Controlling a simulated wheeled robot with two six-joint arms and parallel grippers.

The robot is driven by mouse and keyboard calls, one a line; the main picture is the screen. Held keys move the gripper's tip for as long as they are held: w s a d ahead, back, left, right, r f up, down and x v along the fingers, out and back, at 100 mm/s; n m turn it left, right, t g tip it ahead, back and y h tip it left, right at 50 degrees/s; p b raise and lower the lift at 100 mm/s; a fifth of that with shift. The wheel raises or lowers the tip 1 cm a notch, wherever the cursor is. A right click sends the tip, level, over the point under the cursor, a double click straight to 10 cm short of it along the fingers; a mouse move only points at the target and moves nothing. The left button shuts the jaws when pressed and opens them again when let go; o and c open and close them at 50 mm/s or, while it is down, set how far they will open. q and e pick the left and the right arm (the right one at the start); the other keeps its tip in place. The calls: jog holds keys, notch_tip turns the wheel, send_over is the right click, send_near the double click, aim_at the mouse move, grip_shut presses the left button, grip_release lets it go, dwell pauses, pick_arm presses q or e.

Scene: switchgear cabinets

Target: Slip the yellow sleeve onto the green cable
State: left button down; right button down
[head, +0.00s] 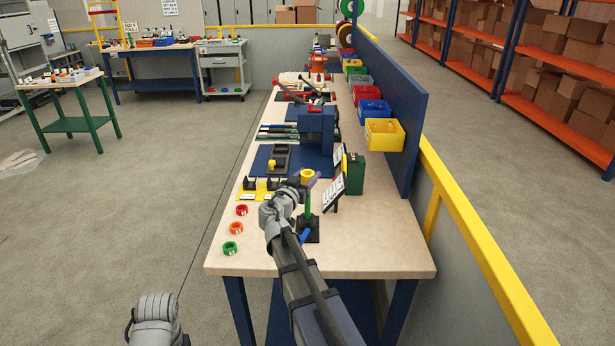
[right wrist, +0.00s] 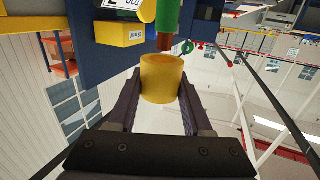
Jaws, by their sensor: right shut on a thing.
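The yellow sleeve (head: 307,174) is a short, hollow tube. My right gripper (head: 304,183) is shut on it; the right wrist view shows the sleeve (right wrist: 162,80) between both fingers. The green cable (head: 307,203) stands upright from a dark base (head: 309,230) on the workbench, with the sleeve over its upper end in the head view. In the right wrist view the green cable (right wrist: 170,15) has a bare copper-brown end that points at the sleeve's opening. My left gripper is out of view; only part of that arm shows at the bottom left.
A tilted label stand (head: 333,190) and a dark green box (head: 354,173) stand right of the cable. Red (head: 241,210), orange (head: 236,228) and green (head: 230,248) rings lie near the bench's left edge. A blue press (head: 316,128) stands behind. The bench's front right is clear.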

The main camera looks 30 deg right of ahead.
jog(key=shift+f+b, duration=2.4)
jog(key=shift+f, duration=0.15)
jog(key=shift+c, duration=1.2)
grip_release()
jog(key=shift+s+a, duration=0.1)
jog(key=v, duration=0.7)
jog(key=shift+a, duration=0.3)
jog(key=shift+s, duration=0.2)
